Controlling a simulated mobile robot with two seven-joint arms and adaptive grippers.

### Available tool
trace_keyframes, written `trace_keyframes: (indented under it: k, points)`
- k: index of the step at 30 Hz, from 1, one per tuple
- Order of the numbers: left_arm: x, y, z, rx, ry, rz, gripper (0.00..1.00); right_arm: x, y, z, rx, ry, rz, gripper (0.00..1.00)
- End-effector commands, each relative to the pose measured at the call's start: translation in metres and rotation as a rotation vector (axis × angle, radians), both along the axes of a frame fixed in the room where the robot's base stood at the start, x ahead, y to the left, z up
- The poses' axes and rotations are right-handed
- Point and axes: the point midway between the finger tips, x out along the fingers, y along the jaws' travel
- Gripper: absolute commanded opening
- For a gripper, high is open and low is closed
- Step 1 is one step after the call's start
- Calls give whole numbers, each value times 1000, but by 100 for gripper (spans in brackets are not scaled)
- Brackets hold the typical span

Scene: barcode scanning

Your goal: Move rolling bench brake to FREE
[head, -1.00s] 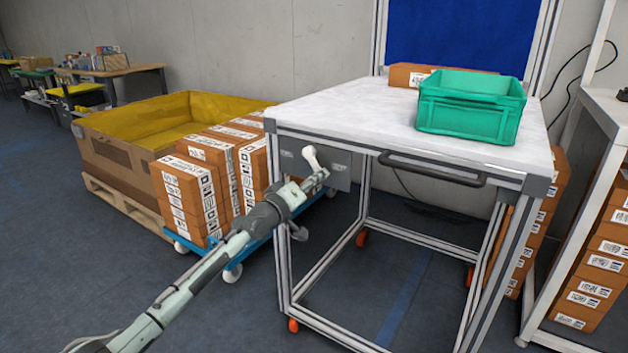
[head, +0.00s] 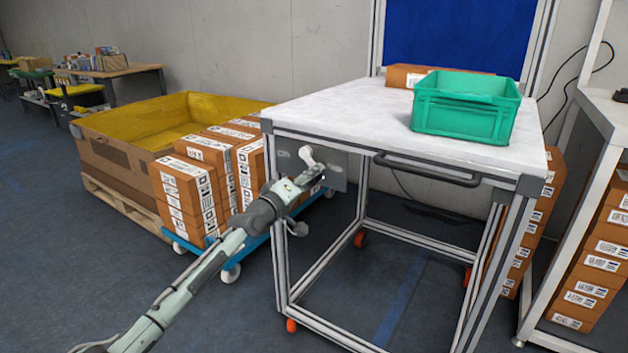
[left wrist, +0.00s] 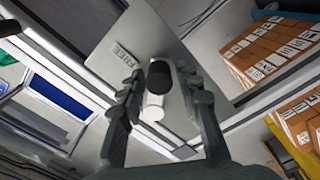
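The rolling bench (head: 330,120) has a grey plate (head: 338,170) on its left side with a pale brake lever (head: 307,157). In the left wrist view the plate (left wrist: 180,55) carries a label reading FREE (left wrist: 125,56). The lever (left wrist: 153,108) has a dark knob (left wrist: 158,76) pointing at the camera. My left gripper (head: 308,182) is at the lever. In the left wrist view its two fingers (left wrist: 160,92) stand apart on either side of the lever, with gaps visible. Contact with the lever is not clear. My right gripper is not in view.
A green crate (head: 465,118) and a brown box (head: 405,76) stand on the benchtop. A blue dolly (head: 245,250) with stacked boxes (head: 190,195) is close behind my left arm. A handle bar (head: 430,170) runs along the bench front. Floor at left is clear.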

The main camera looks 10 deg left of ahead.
Motion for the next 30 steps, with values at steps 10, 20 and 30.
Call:
trace_keyframes:
  k: [10,20,30]
  points:
    - [-2,-4,-3,6,4,-7,43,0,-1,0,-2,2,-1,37]
    - [-50,13,-5,6,6,-7,43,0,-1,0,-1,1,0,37]
    - [-105,35,-3,7,3,-5,43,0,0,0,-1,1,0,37]
